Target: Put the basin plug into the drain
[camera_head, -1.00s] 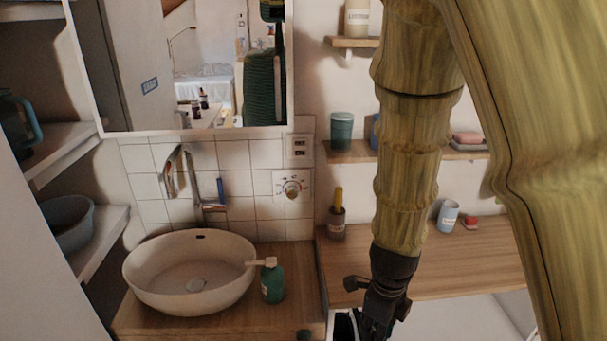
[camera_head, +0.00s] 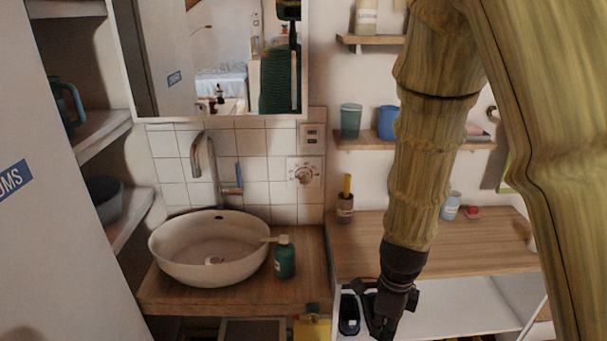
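The pale round basin (camera_head: 165,262) stands on a wooden counter at the left. A small light round piece (camera_head: 213,261) shows at its bottom, where the drain is; I cannot tell whether it is the drain fitting or the plug. No separate plug can be made out. My gripper (camera_head: 378,322) hangs low, right of the basin and apart from it, in front of the white open shelf under the wooden desk. It is dark and partly seen from behind, so its finger opening and any held thing cannot be made out.
A green soap bottle (camera_head: 285,258) stands at the basin's right edge. The tap (camera_head: 203,155) rises behind it. A dark object (camera_head: 349,314) lies beside my gripper. A tall grey panel (camera_head: 45,230) borders the left.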

